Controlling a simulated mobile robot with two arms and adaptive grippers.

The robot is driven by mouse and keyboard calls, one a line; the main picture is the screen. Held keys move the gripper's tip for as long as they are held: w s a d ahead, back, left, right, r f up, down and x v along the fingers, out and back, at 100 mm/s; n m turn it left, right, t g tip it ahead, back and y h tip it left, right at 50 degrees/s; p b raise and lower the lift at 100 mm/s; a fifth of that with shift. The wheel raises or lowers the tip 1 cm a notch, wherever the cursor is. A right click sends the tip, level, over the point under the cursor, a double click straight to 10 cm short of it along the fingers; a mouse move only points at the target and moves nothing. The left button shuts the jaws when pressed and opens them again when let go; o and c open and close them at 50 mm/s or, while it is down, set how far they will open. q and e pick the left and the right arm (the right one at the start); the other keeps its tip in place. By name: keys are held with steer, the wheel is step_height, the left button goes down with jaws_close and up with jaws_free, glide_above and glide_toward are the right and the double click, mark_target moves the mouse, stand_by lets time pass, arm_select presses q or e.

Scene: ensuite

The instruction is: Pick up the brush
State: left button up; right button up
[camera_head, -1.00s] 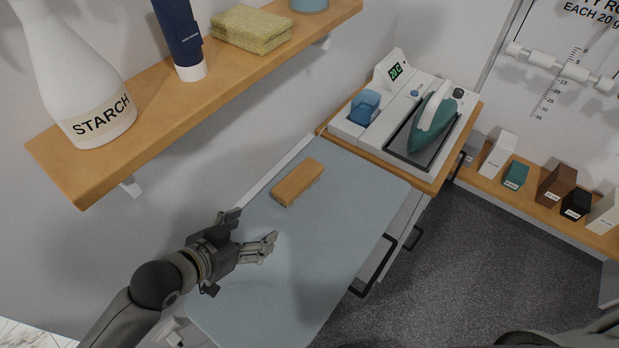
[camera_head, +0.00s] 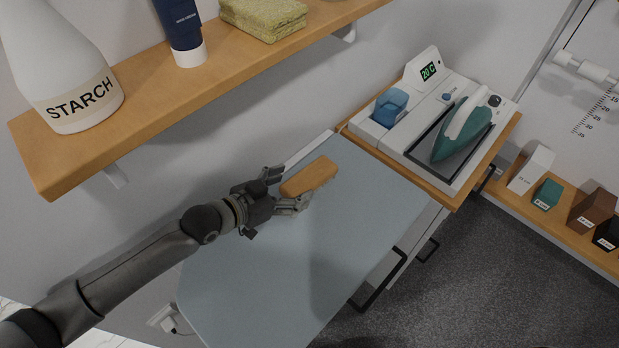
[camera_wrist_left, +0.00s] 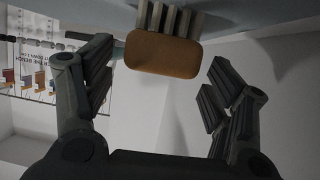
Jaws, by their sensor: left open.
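The brush (camera_head: 312,176) has a tan wooden back and lies on the light blue ironing board (camera_head: 330,235), near its wall-side edge. My left gripper (camera_head: 286,189) is open at the near end of the brush, with its fingers on either side of that end. In the left wrist view the brush (camera_wrist_left: 163,54) shows its wooden back and pale bristle rows. It lies between and beyond the two spread fingers of my left gripper (camera_wrist_left: 158,92), with gaps on both sides. My right gripper is not in view.
The board's near part is clear.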

mark_target(302, 181)
arm_select(q)
steer(key=x, duration=0.2)
steer(key=p+x, duration=0.1)
steer(key=shift+w+d+r, duration=0.15)
steer(key=shift+d+r, duration=0.1)
steer(key=shift+d, duration=0.05)
steer(key=shift+w+d+f, duration=0.25)
steer(key=c, duration=1.1)
steer(key=shift+c, duration=0.2)
steer(key=shift+r, duration=0.15)
